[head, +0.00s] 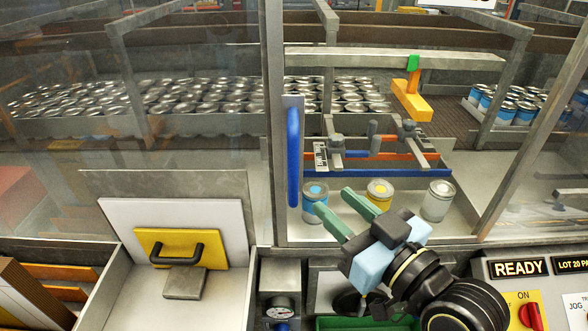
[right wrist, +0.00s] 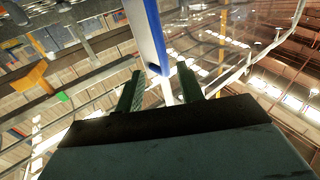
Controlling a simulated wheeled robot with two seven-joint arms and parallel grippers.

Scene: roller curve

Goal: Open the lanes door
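The blue upright handle (head: 293,157) is on a pale plate beside a grey frame post of the lanes door (head: 273,120). I cannot tell whether the door is fully shut. My right gripper (head: 332,199) has green fingers, open and empty, to the lower right of the handle in the head view. In the right wrist view the gripper (right wrist: 161,74) is open, and the blue handle (right wrist: 157,35) runs ahead with its end near the gap between the fingertips. I cannot tell whether they touch. My left gripper is not in view.
Behind the door stand a yellow can (head: 380,192), a blue-topped can (head: 315,198) and a white can (head: 438,200). An orange T-shaped piece (head: 411,98) hangs above. A yellow plate with a black handle (head: 178,248) is at lower left. A READY panel (head: 518,268) is at right.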

